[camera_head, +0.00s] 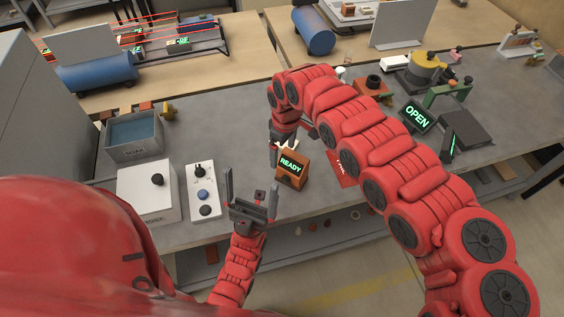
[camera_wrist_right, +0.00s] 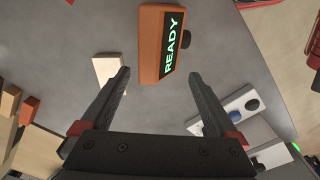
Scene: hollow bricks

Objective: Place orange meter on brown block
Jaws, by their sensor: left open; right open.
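The orange meter (camera_head: 291,170) stands on the grey bench with a green READY display. In the right wrist view the meter (camera_wrist_right: 150,45) lies just beyond my fingertips, apart from them. My right gripper (camera_head: 285,148) is open and empty, close behind the meter; its fingers also show in the wrist view (camera_wrist_right: 158,76). A pale cream block (camera_wrist_right: 107,68) lies by one right fingertip. Small brown-orange blocks (camera_wrist_right: 10,101) show at the left edge of that view; I cannot tell which is the brown block. My left gripper (camera_head: 250,188) is open and empty, pointing up near the bench's front edge.
A white box with a black knob (camera_head: 148,192) and a button panel (camera_head: 202,190) stand left of the meter. A grey bin (camera_head: 134,136) is behind them. A red sheet (camera_head: 341,168) lies right of the meter. An OPEN sign (camera_head: 417,115) stands farther right.

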